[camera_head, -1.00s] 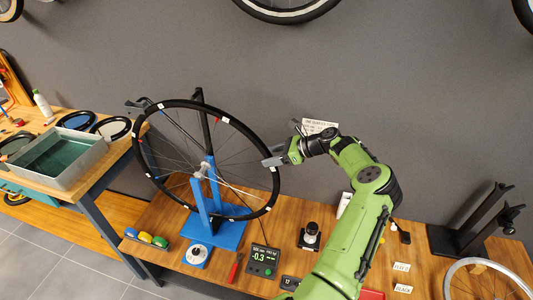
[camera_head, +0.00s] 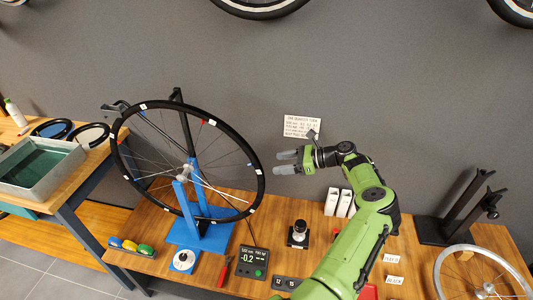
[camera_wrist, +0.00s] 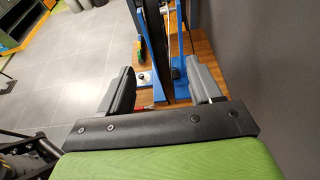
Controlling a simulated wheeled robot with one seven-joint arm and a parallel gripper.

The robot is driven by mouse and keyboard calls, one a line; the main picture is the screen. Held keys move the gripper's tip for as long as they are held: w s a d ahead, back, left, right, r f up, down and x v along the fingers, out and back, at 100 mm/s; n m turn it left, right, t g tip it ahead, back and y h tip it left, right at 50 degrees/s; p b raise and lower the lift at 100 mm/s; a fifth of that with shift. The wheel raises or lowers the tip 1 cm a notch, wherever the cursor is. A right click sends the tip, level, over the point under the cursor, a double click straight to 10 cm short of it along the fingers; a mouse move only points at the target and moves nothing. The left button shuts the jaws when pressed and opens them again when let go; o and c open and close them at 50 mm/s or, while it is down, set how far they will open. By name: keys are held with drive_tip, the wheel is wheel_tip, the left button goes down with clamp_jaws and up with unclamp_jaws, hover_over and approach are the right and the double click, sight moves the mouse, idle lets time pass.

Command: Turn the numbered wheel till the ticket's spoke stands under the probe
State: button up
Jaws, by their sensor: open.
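The wheel, with a black rim (camera_head: 262,184) bearing small white labels and red and blue marks, stands upright on a blue stand (camera_head: 200,234). The label numbers are too small to read. A dark bracket (camera_head: 115,109) reaches the rim's upper left; I cannot tell whether it is the probe. My gripper (camera_head: 276,162) is open and empty, just right of the rim, with a narrow gap in the head view. In the wrist view its fingers (camera_wrist: 163,92) are spread with the dark rim between them in the picture. Small dark tiles (camera_head: 284,283) marked 12 and 15 lie on the bench.
A readout box (camera_head: 253,262) shows -0.2. A printed card (camera_head: 302,127) is on the wall behind my gripper. A black stand (camera_head: 440,228) is at right.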

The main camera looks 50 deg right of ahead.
sight(258, 164)
drive_tip(key=b+x, duration=0.4)
drive_tip(key=x, duration=0.5)
drive_tip(key=shift+w+a+r, duration=0.1)
drive_tip(key=shift+w+a, duration=0.15)
drive_tip(key=shift+r+p, duration=0.35)
drive_tip(key=shift+p, duration=0.35)
drive_tip(key=shift+f, duration=0.1)
